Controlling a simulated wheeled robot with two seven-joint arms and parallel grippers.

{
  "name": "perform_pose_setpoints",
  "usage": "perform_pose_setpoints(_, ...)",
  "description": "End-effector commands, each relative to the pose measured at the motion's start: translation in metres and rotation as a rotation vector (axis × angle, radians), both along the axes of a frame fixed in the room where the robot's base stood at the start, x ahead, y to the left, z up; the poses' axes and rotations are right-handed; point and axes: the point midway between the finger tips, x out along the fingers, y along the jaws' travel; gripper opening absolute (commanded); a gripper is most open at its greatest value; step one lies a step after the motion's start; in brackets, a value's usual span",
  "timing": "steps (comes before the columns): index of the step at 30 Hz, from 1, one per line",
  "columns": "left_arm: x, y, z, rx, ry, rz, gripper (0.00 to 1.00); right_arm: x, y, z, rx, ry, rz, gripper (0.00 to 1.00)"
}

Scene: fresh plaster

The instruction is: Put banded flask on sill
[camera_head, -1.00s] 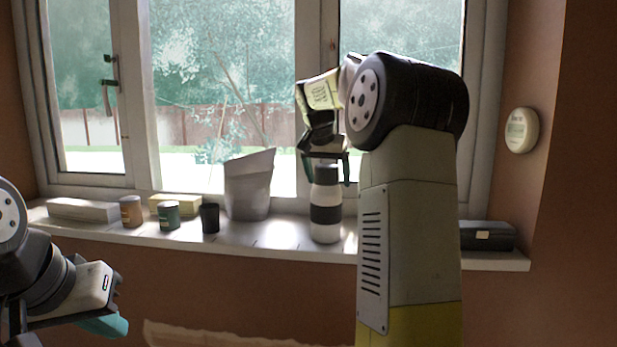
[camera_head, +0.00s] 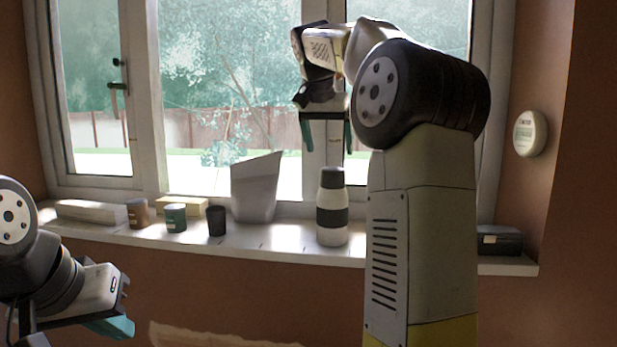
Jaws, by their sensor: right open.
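The banded flask (camera_head: 332,232), white with a dark band and a dark cap, stands upright on the window sill (camera_head: 285,243). My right gripper (camera_head: 328,150) is open and empty above the flask's cap, with a gap between its fingertips and the cap. My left gripper (camera_head: 128,328) is low at the left, in front of the wall below the sill. Its fingers are seen from the side, so its opening cannot be told.
On the sill left of the flask stand a grey pouch (camera_head: 255,190), a black cup (camera_head: 216,221), a green tin (camera_head: 175,218), a brown tin (camera_head: 138,213), a yellow box (camera_head: 183,206) and a pale box (camera_head: 91,212). A black case (camera_head: 499,240) lies at the right.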

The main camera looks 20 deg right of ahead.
Motion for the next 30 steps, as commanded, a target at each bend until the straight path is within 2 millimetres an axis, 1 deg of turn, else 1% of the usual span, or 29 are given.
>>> perform_pose_setpoints(3,0.0,0.0,0.0,0.0,0.0,0.0,0.0,-0.002,0.001,0.001,0.0,0.0,0.005,0.83)
perform_pose_setpoints(5,0.0,0.0,0.0,0.0,0.0,0.0,0.0,-0.007,0.003,0.0,0.002,0.002,0.022,0.83)
perform_pose_setpoints(8,0.0,0.0,0.0,0.0,0.0,0.0,0.0,-0.026,0.011,-0.007,0.013,0.006,0.091,0.83)
perform_pose_setpoints(11,0.0,0.0,0.0,0.0,0.0,0.0,0.0,-0.059,0.028,-0.024,0.033,0.01,0.206,0.83)
perform_pose_setpoints(12,0.0,0.0,0.0,0.0,0.0,0.0,0.0,-0.075,0.036,-0.033,0.041,0.01,0.259,0.83)
perform_pose_setpoints(14,0.0,0.0,0.0,0.0,0.0,0.0,0.0,-0.1,0.048,-0.05,0.055,0.007,0.337,0.83)
perform_pose_setpoints(15,0.0,0.0,0.0,0.0,0.0,0.0,0.0,-0.117,0.056,-0.061,0.065,0.003,0.385,0.83)
perform_pose_setpoints(17,0.0,0.0,0.0,0.0,0.0,0.0,0.0,-0.143,0.069,-0.081,0.079,-0.005,0.456,0.83)
perform_pose_setpoints(18,0.0,0.0,0.0,0.0,0.0,0.0,0.0,-0.161,0.077,-0.096,0.088,-0.011,0.499,0.83)
perform_pose_setpoints(20,0.0,0.0,0.0,0.0,0.0,0.0,0.0,-0.187,0.09,-0.118,0.102,-0.023,0.56,0.83)
perform_pose_setpoints(21,0.0,0.0,0.0,0.0,0.0,0.0,0.0,-0.203,0.097,-0.133,0.109,-0.031,0.595,0.83)
perform_pose_setpoints(24,0.0,0.0,0.0,0.0,0.0,0.0,0.0,-0.238,0.113,-0.168,0.125,-0.051,0.667,0.83)
perform_pose_setpoints(27,0.0,0.0,0.0,0.0,0.0,0.0,0.0,-0.262,0.124,-0.195,0.134,-0.067,0.713,0.83)
perform_pose_setpoints(30,0.0,0.0,0.0,0.0,0.0,0.0,0.0,-0.276,0.13,-0.212,0.139,-0.077,0.739,0.83)
